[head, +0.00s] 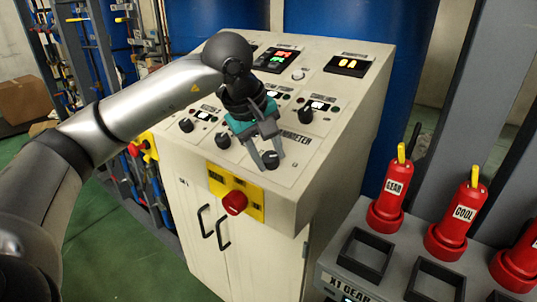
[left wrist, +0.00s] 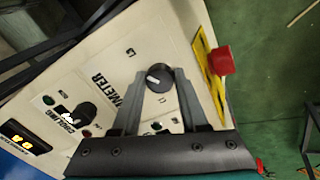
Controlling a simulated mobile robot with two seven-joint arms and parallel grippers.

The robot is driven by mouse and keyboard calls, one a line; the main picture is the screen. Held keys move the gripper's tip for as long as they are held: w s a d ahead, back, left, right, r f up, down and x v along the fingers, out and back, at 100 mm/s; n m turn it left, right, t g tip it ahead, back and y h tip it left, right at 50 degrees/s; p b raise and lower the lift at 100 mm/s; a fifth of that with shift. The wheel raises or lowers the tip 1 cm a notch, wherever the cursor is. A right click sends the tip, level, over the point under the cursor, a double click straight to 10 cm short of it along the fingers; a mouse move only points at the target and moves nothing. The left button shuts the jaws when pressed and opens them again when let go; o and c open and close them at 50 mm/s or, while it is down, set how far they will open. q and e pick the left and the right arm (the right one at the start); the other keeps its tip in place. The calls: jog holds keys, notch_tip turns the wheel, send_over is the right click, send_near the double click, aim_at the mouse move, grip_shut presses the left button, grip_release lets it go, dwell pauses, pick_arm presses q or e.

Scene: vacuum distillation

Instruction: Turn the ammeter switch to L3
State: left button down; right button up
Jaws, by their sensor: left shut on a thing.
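The ammeter switch (head: 271,160) is a round black knob at the front of the sloped panel, beside the lettering that reads as "...METER". It also shows in the left wrist view (left wrist: 158,76), with a pale pointer mark on its face. My left gripper (head: 266,158) is at the knob, with its two grey fingers shut on opposite sides of it, as the left wrist view (left wrist: 160,79) shows. Small position labels lie around the knob, too small to read surely, so I cannot tell which one the pointer meets. My right gripper is not in view.
A red emergency button (head: 234,202) on a yellow plate sits on the cabinet front, just below the switch. Other black knobs (head: 223,140) stand left of the gripper. A grey rack (head: 345,215) with red holders labelled GEAR and COOL is at the right.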

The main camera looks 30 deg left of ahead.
pick_arm(q)
jog(key=shift+m, duration=0.4)
jog(key=shift+c, duration=2.2)
grip_release()
jog(key=shift+r, duration=0.1)
jog(key=p+v, duration=0.1)
jog(key=v, duration=1.4)
